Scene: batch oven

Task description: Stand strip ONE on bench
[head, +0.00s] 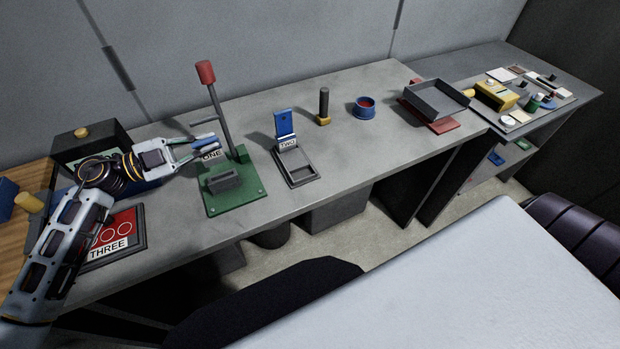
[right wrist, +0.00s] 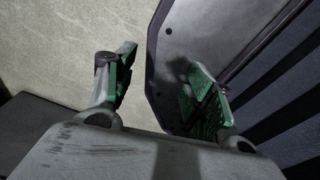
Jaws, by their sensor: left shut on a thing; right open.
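Strip ONE (head: 212,154) shows its white label reading ONE in the head view, just left of the green lever press. A blue part shows between the fingers of my left gripper (head: 208,143), which is shut on strip ONE from the left. Part of the strip is hidden by the fingers, and I cannot tell whether its lower end touches the grey bench (head: 260,210). My right gripper (right wrist: 160,85) is open and empty in the right wrist view, with pale floor and a dark grey panel beyond it.
The green press (head: 237,196) with its red-knobbed lever stands beside the left gripper. The blue strip TWO (head: 286,126) stands upright in a grey holder (head: 303,178). A red THREE panel (head: 118,228) lies under my left arm. A dark box (head: 91,138) stands behind it.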

